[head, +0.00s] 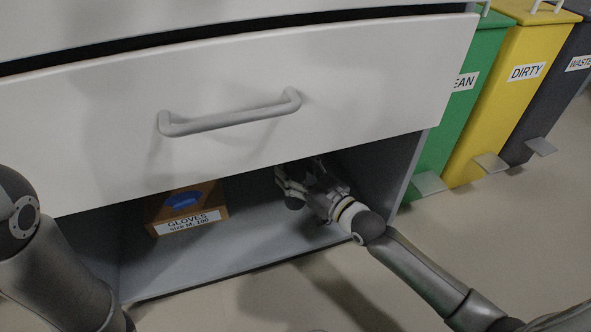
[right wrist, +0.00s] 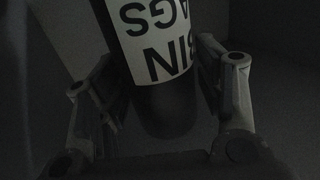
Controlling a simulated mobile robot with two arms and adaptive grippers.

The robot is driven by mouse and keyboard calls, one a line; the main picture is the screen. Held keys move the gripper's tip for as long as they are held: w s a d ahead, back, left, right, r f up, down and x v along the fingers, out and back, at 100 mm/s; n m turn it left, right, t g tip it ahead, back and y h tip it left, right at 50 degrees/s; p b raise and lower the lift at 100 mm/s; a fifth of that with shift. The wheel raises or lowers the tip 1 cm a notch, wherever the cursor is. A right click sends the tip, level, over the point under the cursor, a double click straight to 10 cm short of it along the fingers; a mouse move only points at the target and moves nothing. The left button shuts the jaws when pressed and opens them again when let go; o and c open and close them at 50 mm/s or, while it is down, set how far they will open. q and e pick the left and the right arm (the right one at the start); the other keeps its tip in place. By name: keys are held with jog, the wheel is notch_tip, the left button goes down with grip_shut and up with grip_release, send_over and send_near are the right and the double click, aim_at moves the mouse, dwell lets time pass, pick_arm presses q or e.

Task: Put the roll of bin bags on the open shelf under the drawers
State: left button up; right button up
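The roll of bin bags (right wrist: 158,42) shows in the right wrist view as a dark cylinder with a white label, its black lettering upside down. My right gripper (right wrist: 160,85) has a finger close against each side of the roll and appears shut on it. In the head view my right gripper (head: 295,180) reaches into the open shelf (head: 245,245) under the drawers, right of the glove box. The roll is hard to make out there, and I cannot tell whether it touches the shelf floor. My left gripper is out of view; only its arm shows at the left.
A white drawer front (head: 230,90) with a grey handle (head: 230,118) overhangs the shelf. Green (head: 460,110), yellow (head: 510,90) and dark (head: 550,85) pedal bins stand at the right.

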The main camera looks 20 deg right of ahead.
dwell(0.3)
jog(key=shift+s+r, duration=0.1)
jog(key=shift+r, duration=0.1)
jog(key=p+v, duration=0.6)
jog(key=v, duration=0.6)
jog(key=shift+p, duration=0.4)
